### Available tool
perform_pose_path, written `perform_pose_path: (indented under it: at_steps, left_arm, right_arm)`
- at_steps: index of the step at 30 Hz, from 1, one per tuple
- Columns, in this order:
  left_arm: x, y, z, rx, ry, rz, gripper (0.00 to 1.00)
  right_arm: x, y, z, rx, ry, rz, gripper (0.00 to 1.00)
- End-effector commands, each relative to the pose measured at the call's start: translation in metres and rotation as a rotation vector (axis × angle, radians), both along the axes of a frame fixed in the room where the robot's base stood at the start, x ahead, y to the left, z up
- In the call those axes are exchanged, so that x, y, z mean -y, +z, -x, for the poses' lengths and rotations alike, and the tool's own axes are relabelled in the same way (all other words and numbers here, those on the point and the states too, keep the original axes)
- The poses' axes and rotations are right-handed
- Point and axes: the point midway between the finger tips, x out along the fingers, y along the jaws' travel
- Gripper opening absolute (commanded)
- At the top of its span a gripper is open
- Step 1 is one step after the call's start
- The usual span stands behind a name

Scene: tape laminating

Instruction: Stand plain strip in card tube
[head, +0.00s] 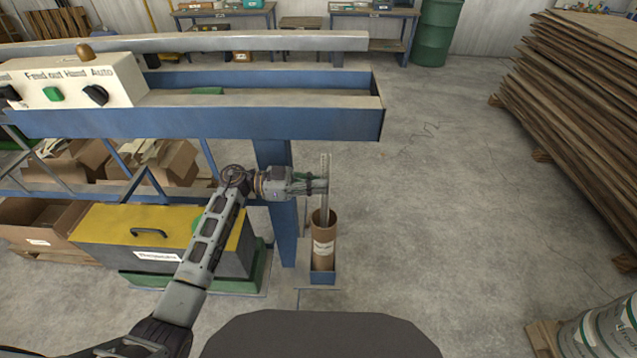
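The plain strip (325,168) is a thin, pale grey length standing nearly upright in the head view. My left gripper (318,186) comes in from the left and is shut on the strip partway along its length. The strip shows above and below the fingers. The card tube (323,253) is a brown open-topped cylinder with a white label, standing in a small blue holder (322,277) just below the gripper. The strip's lower part passes into the tube's mouth, and its bottom end is hidden inside. My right gripper is out of view.
A blue machine frame (200,123) with a control box (75,85) stands behind and left. A yellow-topped bin (155,228) and cardboard boxes (45,222) are at the left. Stacked boards (580,90) stand far right. The floor (450,200) right of the tube is clear.

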Motion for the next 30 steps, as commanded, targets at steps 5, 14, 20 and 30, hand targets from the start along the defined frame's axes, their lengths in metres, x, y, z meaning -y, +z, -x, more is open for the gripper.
perform_pose_path:
  at_steps: [5, 14, 20, 30]
  left_arm:
    - [0.0, -0.0047, 0.0001, -0.001, 0.0, 0.0, 0.0]
    - [0.0002, -0.0101, 0.0001, 0.0, 0.0, 0.001, 0.0]
    - [0.0001, -0.0101, 0.0001, 0.0, 0.0, 0.0, 0.0]
    - [0.0001, -0.0102, 0.0001, 0.0, 0.0, 0.0, 0.3]
  right_arm:
    - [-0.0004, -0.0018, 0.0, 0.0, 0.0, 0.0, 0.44]
    - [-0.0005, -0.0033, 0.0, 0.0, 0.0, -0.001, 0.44]
    - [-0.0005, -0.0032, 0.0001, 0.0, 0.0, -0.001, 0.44]
    - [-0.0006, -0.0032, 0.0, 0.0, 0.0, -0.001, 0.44]
